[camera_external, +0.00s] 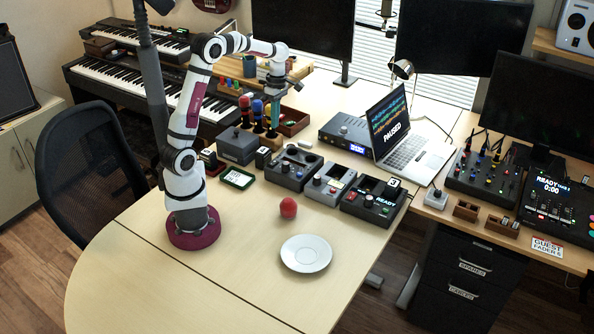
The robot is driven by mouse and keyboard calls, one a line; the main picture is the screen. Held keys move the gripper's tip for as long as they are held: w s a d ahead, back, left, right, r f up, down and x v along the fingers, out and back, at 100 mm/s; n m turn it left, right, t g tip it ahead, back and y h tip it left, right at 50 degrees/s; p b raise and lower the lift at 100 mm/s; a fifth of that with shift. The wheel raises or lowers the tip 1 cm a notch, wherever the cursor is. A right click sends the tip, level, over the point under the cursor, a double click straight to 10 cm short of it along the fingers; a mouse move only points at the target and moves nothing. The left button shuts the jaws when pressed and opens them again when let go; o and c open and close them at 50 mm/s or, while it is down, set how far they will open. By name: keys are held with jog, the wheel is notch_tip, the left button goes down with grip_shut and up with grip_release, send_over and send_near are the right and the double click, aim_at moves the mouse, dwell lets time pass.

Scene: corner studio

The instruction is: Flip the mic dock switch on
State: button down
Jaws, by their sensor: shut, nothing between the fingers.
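My gripper (273,92) is shut and empty. It points down, close to the yellow and blue microphone heads in the picture; I cannot tell whether it touches them.
A red ball (288,207) and white saucer (306,254) lie in front. A laptop (406,135) reads PAUSED.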

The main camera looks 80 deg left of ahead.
aim_at(270, 164)
jog(key=shift+r, duration=0.4)
jog(key=shift+s+d, duration=0.45)
jog(key=shift+s, duration=0.05)
jog(key=f, duration=0.9)
jog(key=s+d+f, duration=0.1)
jog(key=f, duration=0.4)
jog(key=shift+s+d, duration=0.1)
